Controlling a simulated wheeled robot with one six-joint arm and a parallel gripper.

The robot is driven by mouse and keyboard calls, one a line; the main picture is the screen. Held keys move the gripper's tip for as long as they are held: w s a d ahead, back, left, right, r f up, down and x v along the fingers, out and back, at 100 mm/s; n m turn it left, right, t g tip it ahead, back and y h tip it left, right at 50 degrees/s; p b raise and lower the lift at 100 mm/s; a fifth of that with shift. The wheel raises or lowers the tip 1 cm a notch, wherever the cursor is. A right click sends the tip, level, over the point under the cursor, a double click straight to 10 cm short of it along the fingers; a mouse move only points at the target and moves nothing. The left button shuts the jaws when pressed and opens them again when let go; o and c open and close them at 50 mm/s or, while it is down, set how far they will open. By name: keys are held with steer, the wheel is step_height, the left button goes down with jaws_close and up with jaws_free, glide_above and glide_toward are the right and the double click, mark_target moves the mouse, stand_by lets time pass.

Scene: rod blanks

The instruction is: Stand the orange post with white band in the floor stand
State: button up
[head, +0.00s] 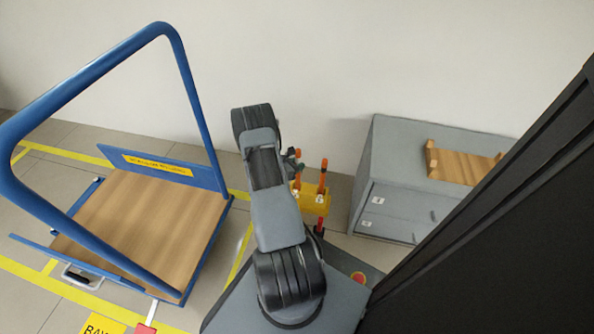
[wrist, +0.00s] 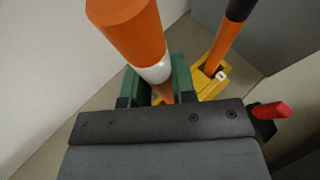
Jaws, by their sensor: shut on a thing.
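The orange post with white band (wrist: 138,42) stands near upright between the green jaw pads of my gripper (wrist: 157,85), which is shut on it. Its lower part is hidden by the gripper in the wrist view. The yellow floor stand (wrist: 211,83) is just beyond the jaws and also shows in the head view (head: 317,199). Another orange post with a black band (wrist: 228,42) stands in it. In the head view my gripper (head: 293,160) is partly hidden behind my arm, by the stand's left side. I cannot tell whether the held post's lower end is in a socket.
A grey cabinet (head: 388,175) with a wooden rack (head: 465,166) on top stands to the right of the stand. A blue trolley (head: 150,215) with a wooden deck is at the left. A pale wall rises close behind the stand.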

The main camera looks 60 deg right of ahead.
steer(key=shift+f, duration=1.3)
steer(key=o, duration=0.7)
steer(key=shift+o, duration=0.2)
